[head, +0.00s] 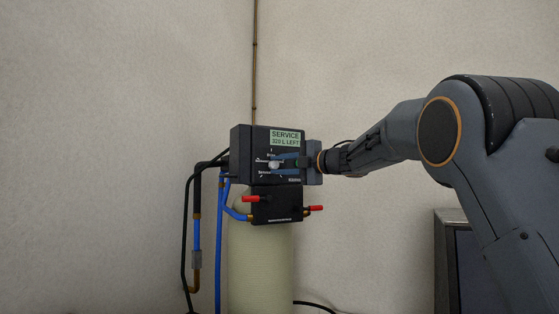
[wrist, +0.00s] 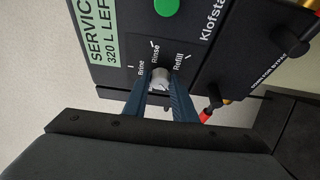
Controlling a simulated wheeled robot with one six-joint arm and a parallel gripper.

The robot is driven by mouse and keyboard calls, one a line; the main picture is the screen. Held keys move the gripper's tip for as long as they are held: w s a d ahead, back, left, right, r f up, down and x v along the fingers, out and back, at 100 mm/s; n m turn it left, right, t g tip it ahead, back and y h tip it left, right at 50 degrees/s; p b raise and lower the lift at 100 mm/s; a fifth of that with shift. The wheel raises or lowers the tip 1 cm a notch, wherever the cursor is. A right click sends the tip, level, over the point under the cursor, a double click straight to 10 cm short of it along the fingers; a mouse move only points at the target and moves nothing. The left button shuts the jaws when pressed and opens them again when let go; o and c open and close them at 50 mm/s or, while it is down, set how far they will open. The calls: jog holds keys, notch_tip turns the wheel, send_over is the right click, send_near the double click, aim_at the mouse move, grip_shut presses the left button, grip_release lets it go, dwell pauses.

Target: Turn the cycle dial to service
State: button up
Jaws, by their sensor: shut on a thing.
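The cycle dial is a small light grey knob (head: 274,165) on the front of a black control head (head: 240,155). The display (head: 285,138) at its top reads "SERVICE 320 L LEFT". In the wrist view the knob (wrist: 159,76) sits among the marks Brine, Rinse and Refill. My gripper (head: 278,161) reaches in from the right, its two blue fingers shut on the knob, one on each side. In the wrist view the fingers (wrist: 160,88) hide part of the knob. I cannot tell which mark it points at.
A round green button (wrist: 166,6) is on the same panel. Below is a black valve block (head: 275,207) with red levers (head: 254,199) on a pale tank (head: 260,265). Blue and black hoses (head: 218,245) run down the left. A grey cabinet (head: 446,260) stands at the lower right.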

jog(key=shift+n+h+p, duration=0.3)
jog(key=shift+n+p, duration=0.1)
jog(key=shift+n, duration=0.2)
jog(key=o, duration=1)
jog(key=shift+o, duration=0.2)
jog(key=b+v, duration=0.2)
jog(key=v, duration=0.5)
jog(key=shift+s+d, duration=0.2)
jog(key=shift+d, duration=0.1)
jog(key=shift+r, duration=0.15)
